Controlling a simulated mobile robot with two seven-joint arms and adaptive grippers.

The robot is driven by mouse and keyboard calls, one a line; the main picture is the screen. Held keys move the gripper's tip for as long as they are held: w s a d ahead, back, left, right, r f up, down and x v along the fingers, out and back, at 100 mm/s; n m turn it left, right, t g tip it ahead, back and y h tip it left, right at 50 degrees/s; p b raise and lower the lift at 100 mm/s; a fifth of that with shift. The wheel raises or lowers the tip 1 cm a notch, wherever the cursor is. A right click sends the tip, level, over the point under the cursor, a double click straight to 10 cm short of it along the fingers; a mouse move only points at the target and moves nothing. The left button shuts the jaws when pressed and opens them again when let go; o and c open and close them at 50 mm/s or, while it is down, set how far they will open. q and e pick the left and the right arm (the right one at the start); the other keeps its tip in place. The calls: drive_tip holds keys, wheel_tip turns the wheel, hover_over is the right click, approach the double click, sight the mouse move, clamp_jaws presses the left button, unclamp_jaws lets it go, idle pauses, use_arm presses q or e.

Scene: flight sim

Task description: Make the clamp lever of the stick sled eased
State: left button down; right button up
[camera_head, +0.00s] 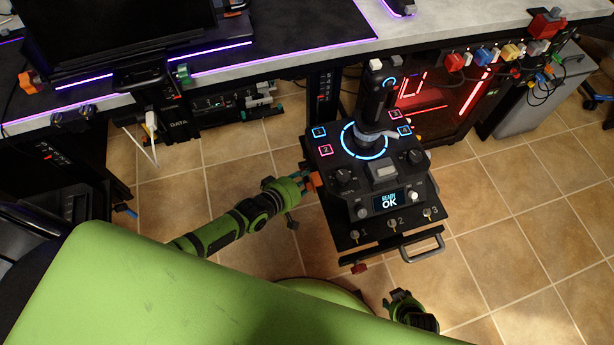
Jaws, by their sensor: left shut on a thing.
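The stick sled (335,218) is a black box on a plate, with an upright joystick (375,100), lit buttons and a small screen reading "READY OK". At its left side is a small orange-red part, apparently the clamp lever (316,181). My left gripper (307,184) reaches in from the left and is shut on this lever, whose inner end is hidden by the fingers. My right gripper (402,302) is below the sled, close to my green body and apart from the sled. Its fingers are too small and dark to tell their opening.
A metal handle (424,248) and a small red part (360,268) stick out at the sled's front. The desk (290,62) with lit edges runs behind it, bearing a dark monitor. A glowing red case (440,100) stands behind right. Tiled floor is clear at right.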

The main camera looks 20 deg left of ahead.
use_arm(q)
drive_tip(key=shift+s+f, duration=0.1)
drive_tip(key=c, duration=1)
unclamp_jaws()
drive_tip(key=shift+c, duration=0.2)
drive_tip(key=v, duration=1.2)
